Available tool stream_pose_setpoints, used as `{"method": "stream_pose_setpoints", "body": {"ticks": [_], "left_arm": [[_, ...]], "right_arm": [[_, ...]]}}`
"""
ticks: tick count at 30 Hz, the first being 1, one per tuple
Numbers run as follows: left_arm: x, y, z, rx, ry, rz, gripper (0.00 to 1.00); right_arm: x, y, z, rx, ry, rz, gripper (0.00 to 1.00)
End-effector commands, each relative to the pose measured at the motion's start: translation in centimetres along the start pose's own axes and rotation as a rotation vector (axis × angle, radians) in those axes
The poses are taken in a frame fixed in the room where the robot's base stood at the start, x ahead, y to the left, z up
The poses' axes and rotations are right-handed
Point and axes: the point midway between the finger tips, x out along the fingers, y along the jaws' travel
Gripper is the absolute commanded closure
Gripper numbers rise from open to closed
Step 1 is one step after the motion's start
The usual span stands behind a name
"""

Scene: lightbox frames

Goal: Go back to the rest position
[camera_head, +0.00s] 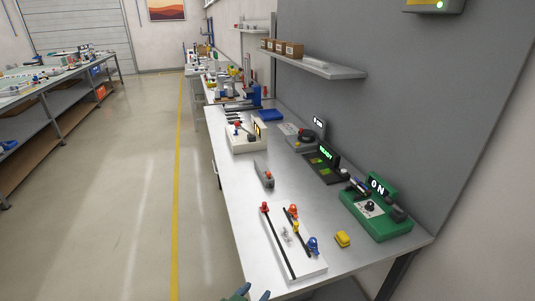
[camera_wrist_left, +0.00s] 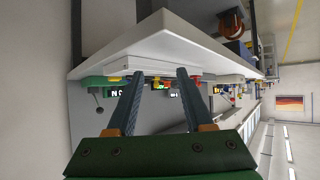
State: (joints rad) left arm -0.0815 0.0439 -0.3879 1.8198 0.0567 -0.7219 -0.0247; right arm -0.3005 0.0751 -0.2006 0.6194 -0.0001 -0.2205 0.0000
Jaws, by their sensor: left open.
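My left gripper (camera_head: 252,293) shows at the bottom edge of the head view, in front of the near end of the workbench (camera_head: 232,190). Only its fingertips and a bit of its green body are in frame there. In the left wrist view the left gripper (camera_wrist_left: 160,74) has its two dark fingers spread apart with nothing between them. My right gripper is in neither view.
A white tray (camera_head: 278,258) with small coloured parts lies near the bench's front end. A shelf (camera_head: 330,69) juts from the wall. The floor left of the bench is clear.

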Motion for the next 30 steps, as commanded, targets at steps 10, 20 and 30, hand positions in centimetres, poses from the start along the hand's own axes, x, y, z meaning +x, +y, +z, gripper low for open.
{"method": "stream_pose_setpoints", "body": {"ticks": [10, 20, 30], "left_arm": [[-6.7, -2.8, 7.7, -0.082, -0.315, -0.088, 0.48], [-15.9, -4.5, 13.7, -0.149, -0.627, -0.182, 0.48], [-14.0, -4.9, 20.1, -0.165, -0.741, -0.190, 0.48]], "right_arm": [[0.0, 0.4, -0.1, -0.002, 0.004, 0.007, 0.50], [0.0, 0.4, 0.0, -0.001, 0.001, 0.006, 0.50], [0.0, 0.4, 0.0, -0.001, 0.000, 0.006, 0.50]]}}
